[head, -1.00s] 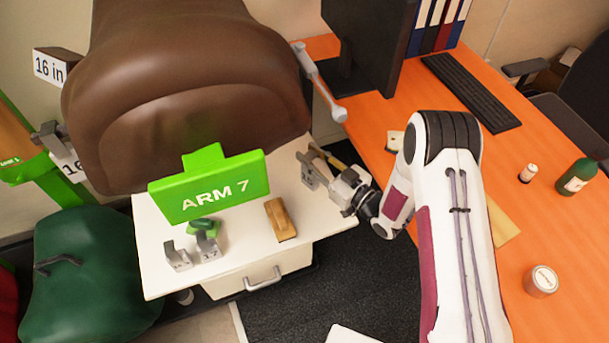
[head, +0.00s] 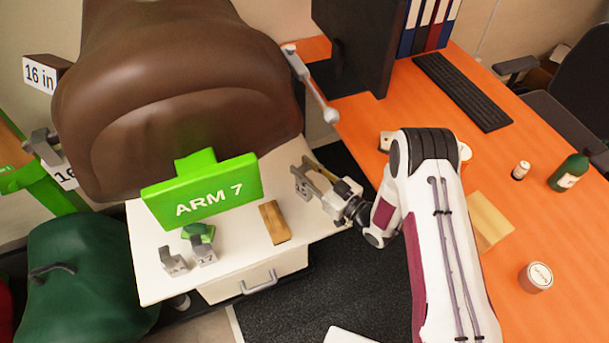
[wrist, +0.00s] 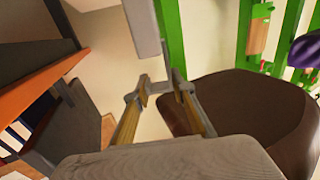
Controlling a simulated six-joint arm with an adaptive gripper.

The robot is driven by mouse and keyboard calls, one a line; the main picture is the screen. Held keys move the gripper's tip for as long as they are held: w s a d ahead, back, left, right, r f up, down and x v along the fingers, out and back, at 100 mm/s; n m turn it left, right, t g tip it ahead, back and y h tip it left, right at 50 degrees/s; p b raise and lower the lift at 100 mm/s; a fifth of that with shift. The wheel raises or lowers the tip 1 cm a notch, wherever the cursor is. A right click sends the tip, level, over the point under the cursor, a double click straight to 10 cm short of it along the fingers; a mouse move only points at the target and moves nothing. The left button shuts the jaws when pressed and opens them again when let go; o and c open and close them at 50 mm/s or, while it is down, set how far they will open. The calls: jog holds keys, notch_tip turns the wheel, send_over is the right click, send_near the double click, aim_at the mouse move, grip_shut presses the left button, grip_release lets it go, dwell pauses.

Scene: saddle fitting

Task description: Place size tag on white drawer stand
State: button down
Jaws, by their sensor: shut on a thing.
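The white drawer stand (head: 237,262) is under the green ARM 7 sign (head: 203,195) in the head view. My gripper (head: 312,180) is over the right part of its top, shut on a grey size tag (head: 301,184). Whether the tag touches the top is not clear. In the wrist view my fingertips (wrist: 160,90) close around a thin part of the grey tag (wrist: 142,28). Two similar grey tags, one (head: 173,262) to the left and one marked 17 (head: 205,252), stand upright at the stand's front left.
A wooden block (head: 275,222) lies on the stand between the sign and my gripper. A brown saddle (head: 190,90) overhangs the stand's back. A grey rod (head: 311,85) sticks out at the saddle's right. The orange desk (head: 440,110) is at right. Bare top shows around the block.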

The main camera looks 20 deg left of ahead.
jog(key=shift+f, duration=1.85)
jog(key=c, duration=1.7)
grip_release()
jog(key=shift+r, duration=0.15)
jog(key=v, duration=0.5)
notch_tip(320, 180, up, 7)
